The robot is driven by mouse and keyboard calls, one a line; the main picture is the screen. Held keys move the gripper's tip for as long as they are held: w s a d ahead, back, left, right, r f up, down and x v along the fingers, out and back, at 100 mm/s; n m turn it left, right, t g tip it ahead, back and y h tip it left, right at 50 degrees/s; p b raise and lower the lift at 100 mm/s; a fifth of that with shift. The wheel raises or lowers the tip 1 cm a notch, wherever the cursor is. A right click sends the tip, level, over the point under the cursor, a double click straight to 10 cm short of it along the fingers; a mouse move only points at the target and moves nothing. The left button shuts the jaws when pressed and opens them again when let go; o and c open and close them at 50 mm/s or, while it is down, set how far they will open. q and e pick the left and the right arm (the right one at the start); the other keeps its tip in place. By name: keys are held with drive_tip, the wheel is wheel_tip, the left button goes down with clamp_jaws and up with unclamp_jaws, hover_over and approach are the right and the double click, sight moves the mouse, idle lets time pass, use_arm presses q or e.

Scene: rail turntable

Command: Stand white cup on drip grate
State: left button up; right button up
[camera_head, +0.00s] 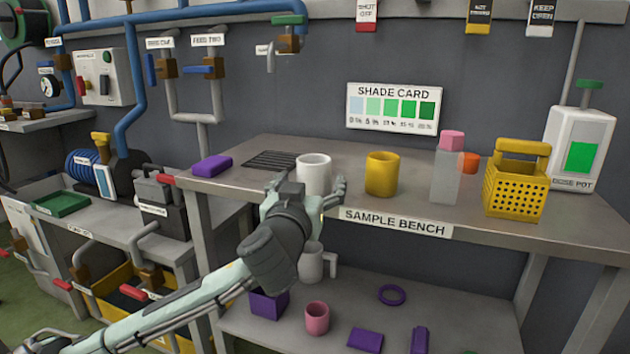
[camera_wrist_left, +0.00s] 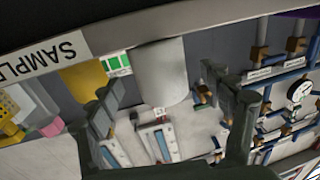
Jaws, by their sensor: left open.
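The white cup (camera_head: 314,168) is upright on the sample bench, just right of the dark drip grate (camera_head: 268,160), which lies flat on the bench top. The cup's lower part is hidden behind my left gripper (camera_head: 307,186). My left gripper is open at the front of the cup, with one finger on each side. In the left wrist view the pale cup (camera_wrist_left: 160,68) shows between the spread fingers (camera_wrist_left: 162,78); I cannot tell whether they touch it. The grate is not clearly visible there. My right gripper is not in view.
A purple block (camera_head: 211,166) lies left of the grate. A yellow cup (camera_head: 382,174), a grey block (camera_head: 446,172) with a pink top, a yellow basket (camera_head: 516,182) and the dose pot (camera_head: 580,150) stand to the right.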

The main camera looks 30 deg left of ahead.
sight(311, 180)
use_arm(q)
drive_tip(key=x, duration=0.3)
drive_tip(key=shift+w, duration=0.1)
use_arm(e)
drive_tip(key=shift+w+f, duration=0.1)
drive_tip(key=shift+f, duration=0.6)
use_arm(q)
drive_tip(key=shift+c, duration=0.3)
drive_tip(key=c, duration=1.2)
drive_tip(key=shift+r, duration=0.1)
